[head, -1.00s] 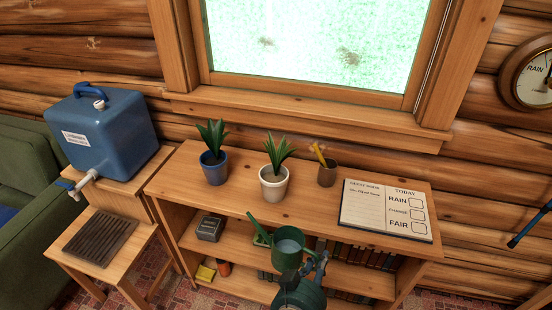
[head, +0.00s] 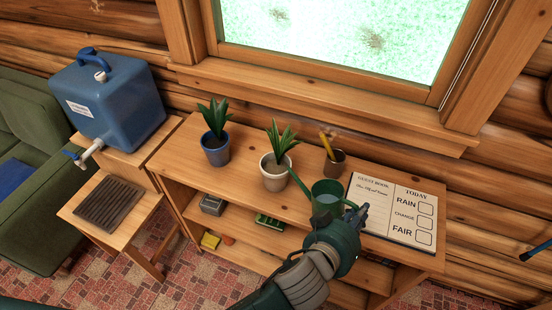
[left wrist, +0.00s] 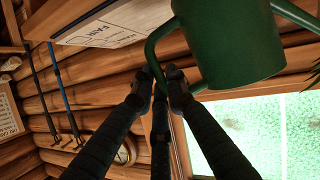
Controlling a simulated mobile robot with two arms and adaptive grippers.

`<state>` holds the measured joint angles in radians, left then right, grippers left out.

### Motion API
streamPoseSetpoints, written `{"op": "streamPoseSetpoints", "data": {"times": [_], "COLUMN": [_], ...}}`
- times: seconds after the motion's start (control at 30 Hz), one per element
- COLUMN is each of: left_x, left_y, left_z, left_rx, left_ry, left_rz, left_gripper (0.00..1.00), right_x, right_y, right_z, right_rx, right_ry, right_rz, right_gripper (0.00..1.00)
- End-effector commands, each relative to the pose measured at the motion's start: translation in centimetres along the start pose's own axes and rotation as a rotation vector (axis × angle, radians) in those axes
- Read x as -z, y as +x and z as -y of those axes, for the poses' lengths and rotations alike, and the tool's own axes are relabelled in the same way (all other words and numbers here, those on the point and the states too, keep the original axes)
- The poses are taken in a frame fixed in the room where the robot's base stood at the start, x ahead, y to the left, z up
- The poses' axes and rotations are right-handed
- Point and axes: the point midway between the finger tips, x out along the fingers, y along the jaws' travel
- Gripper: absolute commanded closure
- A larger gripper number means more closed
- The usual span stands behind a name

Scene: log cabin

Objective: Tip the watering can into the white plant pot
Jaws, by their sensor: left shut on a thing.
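The green watering can (head: 326,196) is in the head view, over the front part of the shelf top, and looks nearly upright. Its spout points up-left, with its tip by the right side of the white plant pot (head: 274,177), which holds a spiky green plant (head: 280,143). My left gripper (head: 357,217) is shut on the can's handle, at the can's right. In the left wrist view the fingers (left wrist: 161,82) close around the handle, beside the can's body (left wrist: 228,42). I cannot tell whether the spout tip is over the pot's rim. My right gripper is not in view.
A blue pot (head: 215,152) with a similar plant stands left of the white pot. A brown cup (head: 334,162) with pencils stands behind the can, and a guest book board (head: 393,212) lies to the right. A blue water container (head: 108,102) stands at the left.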

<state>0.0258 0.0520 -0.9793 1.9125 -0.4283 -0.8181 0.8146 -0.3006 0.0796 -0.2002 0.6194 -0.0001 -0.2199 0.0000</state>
Motion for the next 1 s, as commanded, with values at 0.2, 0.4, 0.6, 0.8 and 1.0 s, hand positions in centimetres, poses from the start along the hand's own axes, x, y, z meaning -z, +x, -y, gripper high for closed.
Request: {"op": "streamPoseSetpoints", "data": {"times": [0.2, 0.4, 0.6, 0.8, 1.0], "left_x": [2.6, 4.2, 5.8, 7.5, 9.0], "left_y": [-0.9, -1.4, -2.0, -2.5, -3.0], "left_z": [0.2, 0.8, 1.4, 2.0, 2.5], "left_rx": [-0.033, -0.059, -0.086, -0.113, -0.136], "left_ry": [-0.071, -0.14, -0.205, -0.269, -0.326], "left_rz": [0.009, 0.023, 0.036, 0.048, 0.061], "left_gripper": [1.0, 1.0, 1.0, 1.0, 1.0], "right_x": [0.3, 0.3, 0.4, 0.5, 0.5], "right_y": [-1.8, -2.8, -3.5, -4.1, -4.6], "right_z": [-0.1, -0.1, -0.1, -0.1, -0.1], "right_rx": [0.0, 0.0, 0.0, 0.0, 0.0], "right_ry": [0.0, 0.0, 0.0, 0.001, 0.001], "right_rz": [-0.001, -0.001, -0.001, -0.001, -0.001], "right_gripper": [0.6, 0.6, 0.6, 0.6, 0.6]}}
